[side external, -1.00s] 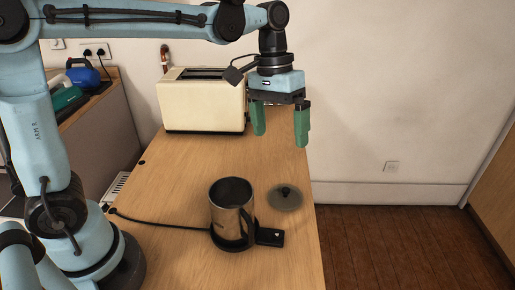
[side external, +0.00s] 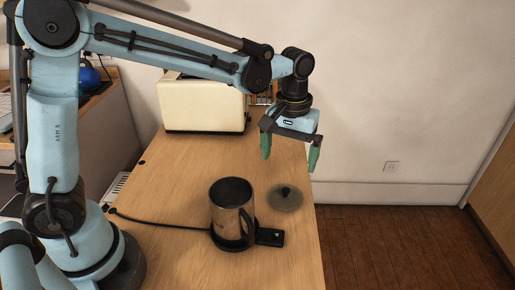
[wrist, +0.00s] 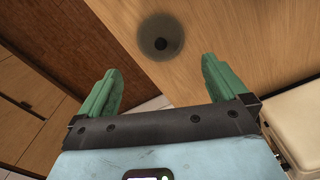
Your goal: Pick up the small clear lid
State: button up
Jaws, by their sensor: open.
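The small clear lid (side external: 285,198) is a round, see-through disc with a black knob. It lies flat on the wooden table, right of the mug, near the table's right edge. It also shows in the wrist view (wrist: 161,37), ahead of and between the fingers. My gripper (side external: 290,159) has green fingers, is open and empty, and hangs above the table, higher than the lid and a little behind it. In the wrist view, my gripper's fingertips (wrist: 162,64) are spread wide, with nothing between them.
A steel mug (side external: 231,208) stands on a black warmer base (side external: 269,237) left of the lid, with a cord running left. The table's right edge drops to a wooden floor (side external: 380,245).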

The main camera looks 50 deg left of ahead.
aim_at(286, 189)
notch_tip(286, 189, down, 11)
jog(key=shift+w+a+r, duration=0.1)
jog(key=shift+r, duration=0.05)
jog(key=c, duration=0.7)
jog(key=shift+r, duration=0.15)
